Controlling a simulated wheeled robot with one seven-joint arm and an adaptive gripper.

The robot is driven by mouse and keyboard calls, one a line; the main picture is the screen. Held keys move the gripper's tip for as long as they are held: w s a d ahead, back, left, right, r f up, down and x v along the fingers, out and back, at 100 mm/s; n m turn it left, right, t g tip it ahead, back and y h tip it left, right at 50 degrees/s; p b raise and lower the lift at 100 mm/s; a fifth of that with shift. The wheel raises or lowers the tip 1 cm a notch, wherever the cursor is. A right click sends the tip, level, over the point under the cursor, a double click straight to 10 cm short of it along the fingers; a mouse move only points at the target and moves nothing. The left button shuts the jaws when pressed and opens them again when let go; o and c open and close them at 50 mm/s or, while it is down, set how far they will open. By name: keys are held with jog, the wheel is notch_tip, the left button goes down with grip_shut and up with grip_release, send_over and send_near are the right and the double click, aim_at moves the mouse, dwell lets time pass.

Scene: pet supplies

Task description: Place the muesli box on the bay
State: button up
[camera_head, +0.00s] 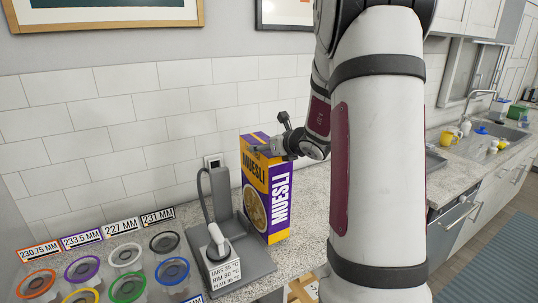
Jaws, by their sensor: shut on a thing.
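The muesli box (278,205), purple and yellow with white "MUESLI" lettering and a bowl picture, is upright on or just above the speckled counter, beside the right edge of a grey stand. My gripper (268,149) is at the top of the box, shut on its upper edge. My arm comes in from the right. The box's underside contact is too small to judge. No thing in view is plainly labelled as the bay, so I cannot tell which it is.
The grey stand (260,264) has an upright post, a cable and a temperature card (224,273). Several coloured rings (128,287) with millimetre labels lie at left. A tiled wall closes off the back. My arm hides the middle right; a sink (500,131) and yellow mug (447,137) show beyond.

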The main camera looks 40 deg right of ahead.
jog(key=shift+f+p, duration=0.3)
jog(key=shift+f, duration=1.3)
jog(key=o, duration=2)
jog(key=shift+s+f, duration=0.1)
jog(key=shift+c, duration=0.2)
